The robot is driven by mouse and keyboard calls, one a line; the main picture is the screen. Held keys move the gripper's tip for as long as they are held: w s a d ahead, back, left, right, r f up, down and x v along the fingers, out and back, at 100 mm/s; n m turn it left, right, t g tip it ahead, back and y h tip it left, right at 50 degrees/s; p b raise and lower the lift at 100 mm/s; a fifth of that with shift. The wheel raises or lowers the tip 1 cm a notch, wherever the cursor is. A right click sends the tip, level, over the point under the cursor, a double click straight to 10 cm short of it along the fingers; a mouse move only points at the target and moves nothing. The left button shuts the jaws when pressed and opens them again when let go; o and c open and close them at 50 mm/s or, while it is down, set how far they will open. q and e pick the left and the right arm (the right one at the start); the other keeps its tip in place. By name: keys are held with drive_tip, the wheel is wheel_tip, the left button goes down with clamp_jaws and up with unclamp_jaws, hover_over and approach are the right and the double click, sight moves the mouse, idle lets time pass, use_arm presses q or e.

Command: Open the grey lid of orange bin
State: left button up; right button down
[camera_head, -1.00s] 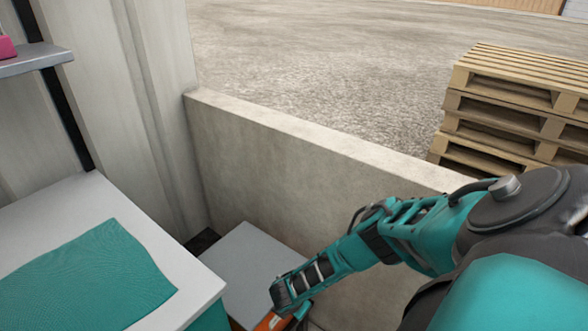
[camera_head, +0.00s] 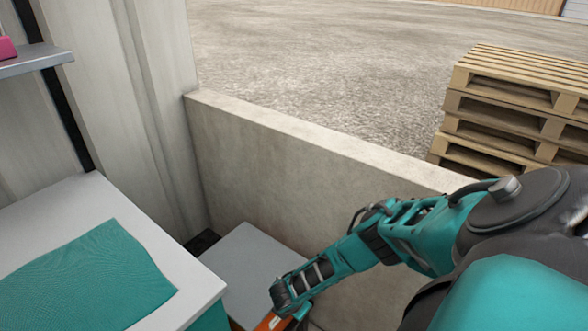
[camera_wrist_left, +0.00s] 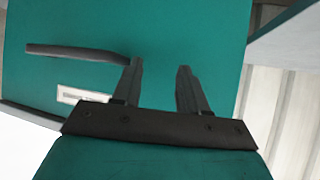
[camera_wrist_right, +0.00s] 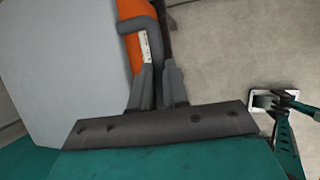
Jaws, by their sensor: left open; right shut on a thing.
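The grey lid (camera_head: 252,262) lies flat over the orange bin (camera_head: 270,322) at the bottom middle of the head view, beside the low wall. In the right wrist view the lid (camera_wrist_right: 65,70) fills the left side, and the bin's orange side (camera_wrist_right: 135,45) shows with a dark handle (camera_wrist_right: 140,26) and a white label. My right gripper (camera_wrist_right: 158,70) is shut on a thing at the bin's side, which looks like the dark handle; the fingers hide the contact. My left gripper (camera_wrist_left: 160,72) is open and empty, in front of a teal surface with a dark bar handle (camera_wrist_left: 75,52).
A white worktop with a teal mat (camera_head: 85,275) stands left of the bin. A low concrete wall (camera_head: 290,165) runs behind the bin. Stacked pallets (camera_head: 515,110) stand beyond it at right. A shelf (camera_head: 35,60) is at upper left.

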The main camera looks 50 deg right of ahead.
drive_tip(key=shift+r, duration=0.35)
use_arm(q)
drive_tip(key=shift+s+a+r+p, duration=0.1)
drive_tip(key=shift+a+r+p, duration=0.1)
drive_tip(key=shift+r+p, duration=1.15)
drive_tip(key=shift+s+a+r+p, duration=0.1)
drive_tip(key=shift+a+r+p, duration=0.1)
drive_tip(key=shift+r+p, duration=1.1)
use_arm(e)
drive_tip(key=w+r+g, duration=0.2)
drive_tip(key=w+r, duration=0.2)
drive_tip(key=r, duration=0.5)
drive_tip(key=w+r+n+g, duration=0.1)
drive_tip(key=w+r+g, duration=0.2)
drive_tip(key=r, duration=0.7)
drive_tip(key=shift+w+a+r, duration=0.2)
drive_tip(key=shift+w+a, duration=0.15)
drive_tip(key=shift+w, duration=0.4)
use_arm(q)
drive_tip(key=shift+f, duration=0.3)
